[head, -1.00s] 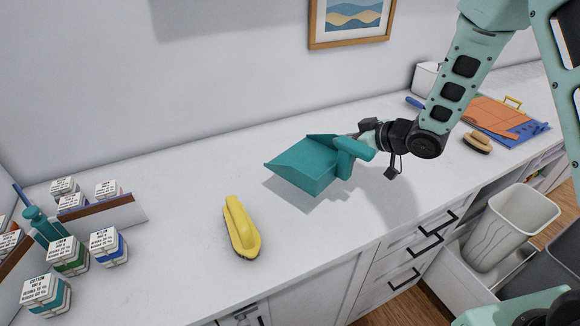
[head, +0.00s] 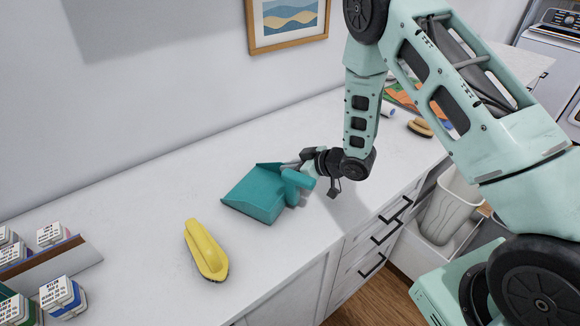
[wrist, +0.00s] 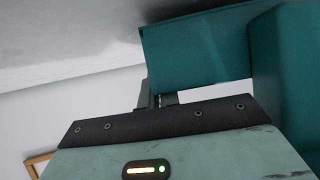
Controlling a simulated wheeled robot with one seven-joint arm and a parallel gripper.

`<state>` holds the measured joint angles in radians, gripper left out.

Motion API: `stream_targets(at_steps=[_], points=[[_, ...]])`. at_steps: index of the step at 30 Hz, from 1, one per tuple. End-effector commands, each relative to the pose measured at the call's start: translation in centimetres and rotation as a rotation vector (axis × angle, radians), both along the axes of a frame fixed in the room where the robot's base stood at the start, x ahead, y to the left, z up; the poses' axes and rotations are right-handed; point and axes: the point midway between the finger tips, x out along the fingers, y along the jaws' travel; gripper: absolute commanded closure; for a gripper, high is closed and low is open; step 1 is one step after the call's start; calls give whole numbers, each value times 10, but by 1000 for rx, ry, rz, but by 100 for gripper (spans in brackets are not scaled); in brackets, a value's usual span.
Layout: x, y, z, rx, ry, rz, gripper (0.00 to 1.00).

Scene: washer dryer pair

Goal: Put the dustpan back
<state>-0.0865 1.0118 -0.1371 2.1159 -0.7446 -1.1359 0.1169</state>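The teal dustpan (head: 256,194) is at the middle of the white counter (head: 150,170), its scoop towards the left and its thick handle (head: 298,180) towards the right. My gripper (head: 292,165) comes in from the right and is shut on the dustpan at its back edge, beside the handle. The dustpan is very low over the counter; I cannot tell whether it touches. In the wrist view the dustpan (wrist: 200,48) fills the upper right, and my fingertips (wrist: 158,98) are partly hidden behind the gripper body.
A yellow brush (head: 207,250) lies on the counter left of the dustpan. Several small labelled boxes (head: 62,295) stand at the far left by a brown-edged divider (head: 50,262). A wooden brush (head: 420,128) lies at the right. A pale bin (head: 452,208) stands in an open drawer below.

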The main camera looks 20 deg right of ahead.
Motion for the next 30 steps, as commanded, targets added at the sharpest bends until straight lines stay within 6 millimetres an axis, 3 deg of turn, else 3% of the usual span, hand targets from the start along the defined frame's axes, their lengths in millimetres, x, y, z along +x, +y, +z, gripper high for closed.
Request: stream_targets(at_steps=[14, 15, 17, 30], points=[[0, 0, -11, 1, -2, 0, 100], [0, 0, -10, 1, -1, 0, 88], [0, 0, -9, 1, -1, 0, 75], [-6, -6, -3, -1, -1, -2, 75]])
